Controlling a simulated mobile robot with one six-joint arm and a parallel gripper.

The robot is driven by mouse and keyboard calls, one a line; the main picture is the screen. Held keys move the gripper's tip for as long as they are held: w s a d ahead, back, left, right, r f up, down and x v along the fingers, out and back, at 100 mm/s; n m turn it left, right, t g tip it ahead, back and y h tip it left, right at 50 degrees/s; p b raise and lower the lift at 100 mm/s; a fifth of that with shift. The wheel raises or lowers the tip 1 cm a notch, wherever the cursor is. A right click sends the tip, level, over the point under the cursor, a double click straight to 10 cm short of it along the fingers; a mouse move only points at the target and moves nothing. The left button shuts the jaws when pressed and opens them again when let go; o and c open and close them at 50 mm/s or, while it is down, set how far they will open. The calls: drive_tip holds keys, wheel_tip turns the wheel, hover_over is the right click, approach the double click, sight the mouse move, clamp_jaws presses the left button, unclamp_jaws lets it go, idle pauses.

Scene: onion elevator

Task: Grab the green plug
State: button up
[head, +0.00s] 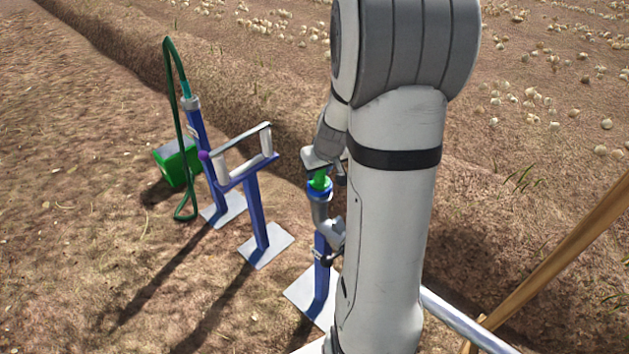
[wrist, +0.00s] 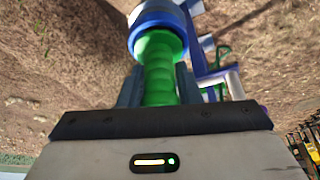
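The green plug (wrist: 160,75) is a ribbed green piece in the upper middle of the wrist view. Its far end meets a blue ring-shaped socket (wrist: 158,18). In the head view the plug (head: 319,181) sits upright at the top of a blue post (head: 322,265), directly below my gripper (head: 323,170). In the wrist view my gripper's two dark fingers (wrist: 160,88) lie close against both sides of the plug, with no clear gap. My arm hides part of the post and its base plate in the head view.
To the left stand a blue post with a dark green hose (head: 176,130), a blue stand with a white frame (head: 252,205) and a green box (head: 178,162). A wooden beam (head: 570,245) is at the right. Onions (head: 535,95) lie on the soil behind.

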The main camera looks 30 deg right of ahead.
drive_tip(key=c, duration=0.6)
